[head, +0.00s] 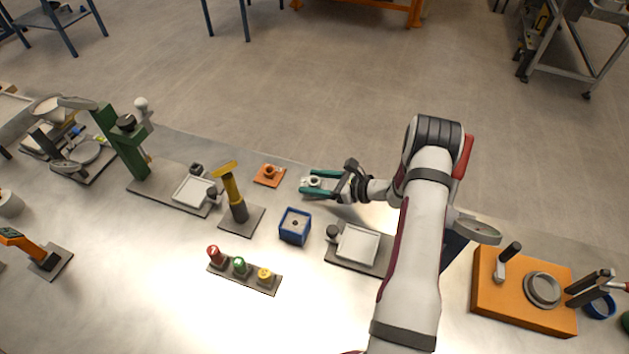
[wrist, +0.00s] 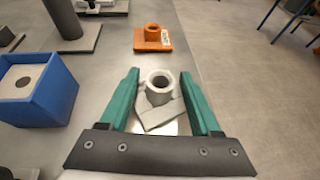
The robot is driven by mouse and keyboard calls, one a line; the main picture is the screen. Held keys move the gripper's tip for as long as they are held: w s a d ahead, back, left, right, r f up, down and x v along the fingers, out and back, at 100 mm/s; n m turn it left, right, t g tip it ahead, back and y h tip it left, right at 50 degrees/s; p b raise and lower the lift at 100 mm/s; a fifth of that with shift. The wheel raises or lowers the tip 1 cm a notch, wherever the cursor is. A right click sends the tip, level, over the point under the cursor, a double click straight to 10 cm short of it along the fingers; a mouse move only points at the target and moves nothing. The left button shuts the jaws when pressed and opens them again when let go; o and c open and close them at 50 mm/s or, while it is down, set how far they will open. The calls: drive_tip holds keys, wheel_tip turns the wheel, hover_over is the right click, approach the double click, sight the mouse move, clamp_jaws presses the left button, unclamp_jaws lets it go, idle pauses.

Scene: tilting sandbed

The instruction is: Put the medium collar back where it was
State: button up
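A pale grey collar (head: 315,182) stands upright on a flat plate on the metal table. In the wrist view the grey collar (wrist: 158,85) lies between the two green fingers, with a gap on either side of its ring. My gripper (head: 318,182) is open around it; the fingers also show in the wrist view (wrist: 160,78). I cannot tell by size which collar is the medium one.
A blue open box (head: 295,227) with a grey holed block inside stands near my gripper. A yellow-topped post (head: 236,200), a strip with red, green and yellow knobs (head: 241,268) and a white tray (head: 357,244) stand around it. The table's far edge runs close behind the collars.

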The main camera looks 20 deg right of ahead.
sight(310, 180)
drive_tip(key=shift+r, duration=0.15)
drive_tip(key=v, duration=0.3)
drive_tip(key=shift+s+r, duration=0.25)
drive_tip(key=shift+r, duration=0.15)
drive_tip(key=s+a+r+n+g+y, duration=0.1)
drive_tip(key=s+a+r+n+g, duration=0.5)
drive_tip(key=a+r, duration=0.25)
drive_tip(key=s+a+r+n+g, duration=0.3)
drive_tip(key=s+a+r+n, duration=0.4)
drive_tip(key=a, duration=0.3)
drive_tip(key=s+r+n+g+h, duration=0.2)
drive_tip(key=s+n+h, duration=0.5)
drive_tip(key=s, duration=1.1)
drive_tip(key=r+n, duration=0.1)
drive_tip(key=n, duration=0.2)
drive_tip(key=shift+r, duration=0.35)
drive_tip(key=shift+a, duration=0.1)
